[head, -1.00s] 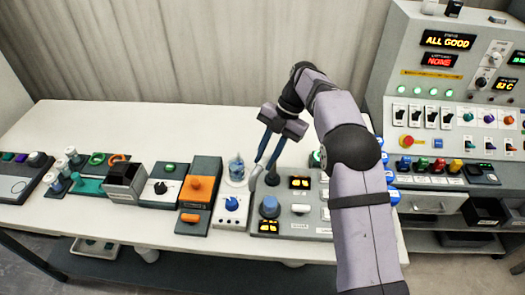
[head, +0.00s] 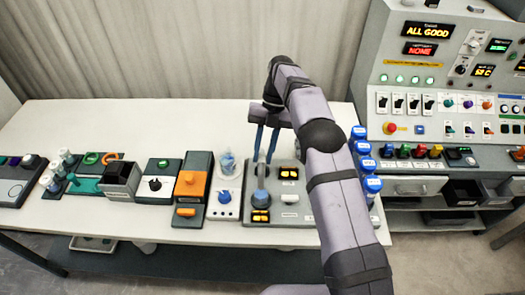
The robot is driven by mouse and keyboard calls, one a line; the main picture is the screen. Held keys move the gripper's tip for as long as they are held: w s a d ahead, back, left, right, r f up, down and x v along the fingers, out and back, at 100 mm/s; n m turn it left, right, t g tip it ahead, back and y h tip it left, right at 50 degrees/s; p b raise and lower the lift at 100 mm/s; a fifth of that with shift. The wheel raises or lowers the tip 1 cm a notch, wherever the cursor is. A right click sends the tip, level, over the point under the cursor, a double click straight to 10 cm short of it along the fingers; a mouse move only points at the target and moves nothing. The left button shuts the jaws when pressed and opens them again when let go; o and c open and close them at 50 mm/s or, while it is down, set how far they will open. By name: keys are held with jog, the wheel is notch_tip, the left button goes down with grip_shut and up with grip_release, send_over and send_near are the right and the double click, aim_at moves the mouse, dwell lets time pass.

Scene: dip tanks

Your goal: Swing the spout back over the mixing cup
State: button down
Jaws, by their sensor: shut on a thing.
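The clear mixing cup (head: 227,165), with bluish contents, stands at the back of a white unit with a blue knob (head: 224,197). My gripper (head: 263,163) points down over the left part of the grey control panel, right of the cup and apart from it. Its two blue fingers are shut on a small grey piece (head: 262,178) that looks like the spout. This piece is over the panel, not over the cup. Its exact shape and its pivot are hidden or too small to tell.
A blue round knob (head: 260,199) stands on the panel just in front of the fingers. An orange-topped unit (head: 191,185) is left of the cup. Several blue-capped bottles (head: 367,165) stand right of my arm. The table's back (head: 180,125) is clear.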

jog(key=c, duration=1.5)
grip_release()
jog(key=shift+r, duration=0.15)
notch_tip(320, 180, up, 8)
jog(key=shift+r+p, duration=0.25)
jog(key=shift+p, duration=0.1)
jog(key=shift+r+p, duration=0.5)
jog(key=shift+r, duration=0.15)
